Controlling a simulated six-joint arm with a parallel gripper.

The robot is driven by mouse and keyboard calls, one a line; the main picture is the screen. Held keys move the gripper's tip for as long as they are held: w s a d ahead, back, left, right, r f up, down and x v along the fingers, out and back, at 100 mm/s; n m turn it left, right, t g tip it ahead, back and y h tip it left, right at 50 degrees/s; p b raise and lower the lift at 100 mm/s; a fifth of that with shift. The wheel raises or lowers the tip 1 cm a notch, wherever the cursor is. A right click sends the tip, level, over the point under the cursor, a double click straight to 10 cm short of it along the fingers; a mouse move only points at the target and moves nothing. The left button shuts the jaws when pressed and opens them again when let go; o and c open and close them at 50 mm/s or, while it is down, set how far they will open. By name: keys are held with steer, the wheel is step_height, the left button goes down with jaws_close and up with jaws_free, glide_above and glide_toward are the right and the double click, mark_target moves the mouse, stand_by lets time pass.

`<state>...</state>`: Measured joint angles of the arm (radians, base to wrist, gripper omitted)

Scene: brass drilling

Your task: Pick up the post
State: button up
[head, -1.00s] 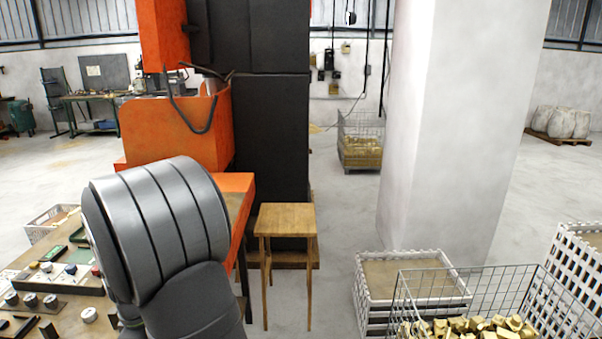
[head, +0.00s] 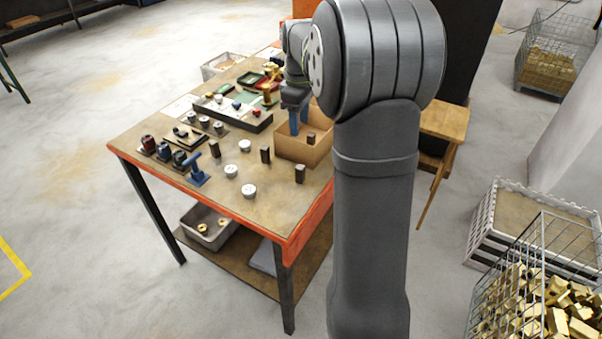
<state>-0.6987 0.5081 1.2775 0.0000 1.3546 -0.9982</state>
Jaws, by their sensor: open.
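Small dark upright posts stand on the workbench: one left of the open box (head: 265,155) and one in front of it (head: 300,174). Another dark piece (head: 311,139) shows at or in the box; I cannot tell which. The frame does not single out one of them as the task's post. My gripper (head: 299,118) points down with blue fingers over the open brown box (head: 290,152). It is open, and I see nothing between the fingers. My own arm covers the right part of the bench.
The workbench (head: 215,205) also carries several white round pieces (head: 231,171), a blue tool (head: 197,171), dark coloured-top pieces (head: 164,152) and a long black tray (head: 233,114). A wooden stool (head: 445,122) and wire crates of brass parts (head: 545,300) stand right.

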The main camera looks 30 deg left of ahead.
glide_toward(300, 166)
step_height(300, 166, down, 6)
steer(key=shift+r, duration=0.25)
steer(key=shift+s+f, duration=0.1)
steer(key=shift+f, duration=2.55)
jaws_close()
steer(key=shift+r, duration=0.15)
